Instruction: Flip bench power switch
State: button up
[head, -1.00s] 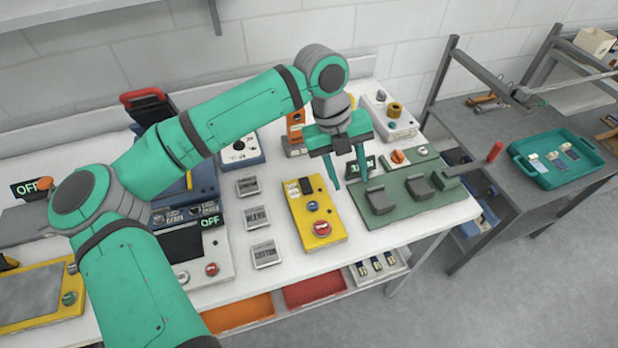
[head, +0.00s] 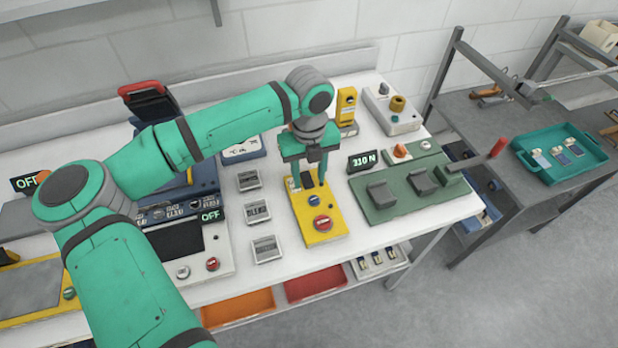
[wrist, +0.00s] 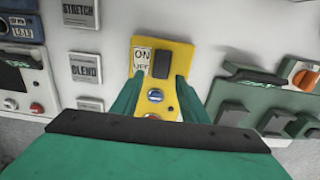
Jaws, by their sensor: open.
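A yellow switch box (head: 322,227) lies on the white bench. In the wrist view, the box (wrist: 179,58) carries an ON/OFF label (wrist: 142,60) beside a dark rocker switch (wrist: 161,64). A blue button (head: 314,201) and a red button (head: 321,224) are nearer the box's front end. My gripper (head: 310,184) is open and empty, pointing down over the far part of the box. In the wrist view its fingers (wrist: 157,88) frame the box, with the rocker just beyond the tips. I cannot tell whether a finger touches the box. In the head view the fingers partly hide the rocker.
Three small labelled blocks, such as the middle one (head: 257,212), stand left of the box. A green fixture (head: 410,204) and a 230 N display (head: 361,161) are on the right. A yellow upright device (head: 346,106) stands behind. Narrow bare bench strips flank the box.

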jog(key=shift+f, duration=0.85)
